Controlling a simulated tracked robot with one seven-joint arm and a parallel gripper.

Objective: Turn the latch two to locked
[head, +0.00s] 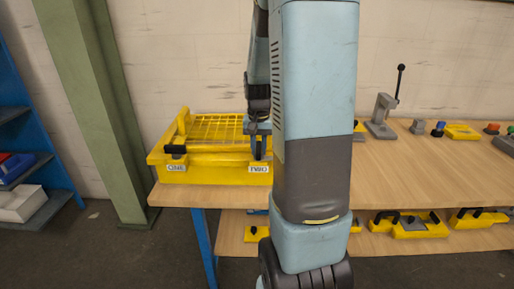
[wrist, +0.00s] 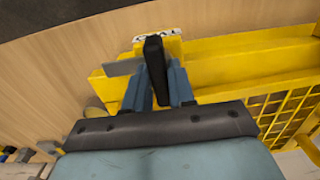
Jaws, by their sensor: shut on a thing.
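A yellow box (head: 215,172) with a mesh guard on top stands at the left of the bench and carries labels ONE and TWO on its front. Latch one (head: 174,149) is a dark handle above label ONE. My gripper (head: 259,140) is at the front right of the box, above label TWO (head: 258,168). In the wrist view my gripper (wrist: 160,85) is shut on latch two (wrist: 155,60), a black handle beside the partly covered label. My arm hides the box's right end in the head view.
The wooden bench (head: 410,175) runs to the right. A grey lever press (head: 383,110) and several small coloured parts stand along its back. A lower shelf (head: 400,240) holds yellow parts with black handles. A green post (head: 95,100) and blue shelving stand left.

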